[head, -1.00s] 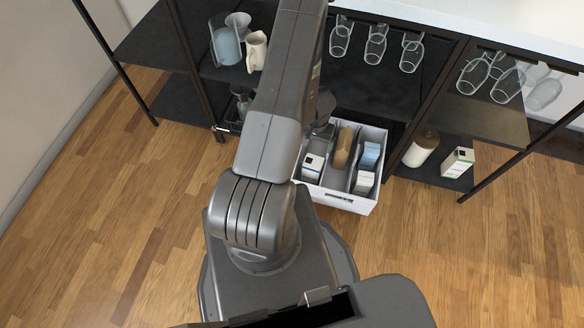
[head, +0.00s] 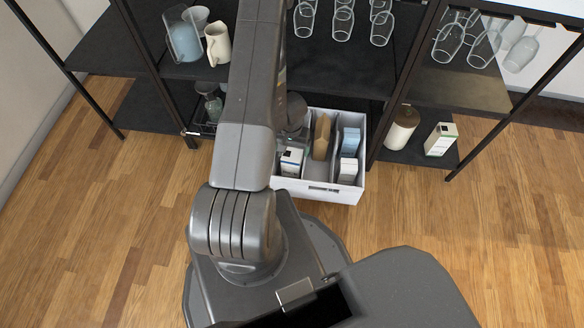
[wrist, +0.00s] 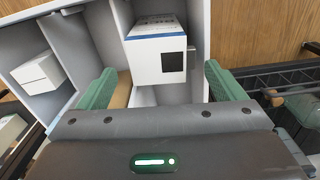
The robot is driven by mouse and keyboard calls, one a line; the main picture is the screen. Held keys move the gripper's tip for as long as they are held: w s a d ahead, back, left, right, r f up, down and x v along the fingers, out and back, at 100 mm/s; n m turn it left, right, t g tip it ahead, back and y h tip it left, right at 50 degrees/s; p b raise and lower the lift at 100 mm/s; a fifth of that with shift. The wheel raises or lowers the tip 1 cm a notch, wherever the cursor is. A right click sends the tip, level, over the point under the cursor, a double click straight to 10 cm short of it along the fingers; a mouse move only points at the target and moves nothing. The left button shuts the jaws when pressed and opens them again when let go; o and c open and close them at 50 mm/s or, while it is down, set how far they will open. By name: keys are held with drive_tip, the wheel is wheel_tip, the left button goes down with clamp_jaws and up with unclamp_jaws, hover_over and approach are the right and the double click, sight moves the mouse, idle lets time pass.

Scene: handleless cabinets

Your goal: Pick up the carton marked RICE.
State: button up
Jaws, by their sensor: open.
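No lettering is legible, so I cannot tell which carton is marked RICE. A white carton with a dark square (head: 291,160) stands in the left compartment of a white pull-out bin (head: 316,194). In the wrist view a white carton with a blue band and black square (wrist: 158,52) lies ahead between the fingers, apparently the same one. My gripper (wrist: 160,76) is open, its green fingers on either side of that view, with nothing visibly held. In the head view my arm hides the fingers. Another white carton with a green band (head: 440,139) stands on the lower right shelf.
The bin also holds a brown packet (head: 321,137), a light-blue carton (head: 350,142) and a white carton (head: 348,169), separated by dividers. A cream jar (head: 401,128) stands on the right shelf. Glasses (head: 343,22) hang above. Floor in front is clear.

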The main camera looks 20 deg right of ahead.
sight(292, 155)
drive_tip(key=shift+s+d+f+b, duration=0.1)
drive_tip(key=shift+d+f+b, duration=0.05)
drive_tip(key=shift+f+b, duration=2.4)
drive_tip(key=shift+c, duration=0.2)
drive_tip(key=c, duration=1.8)
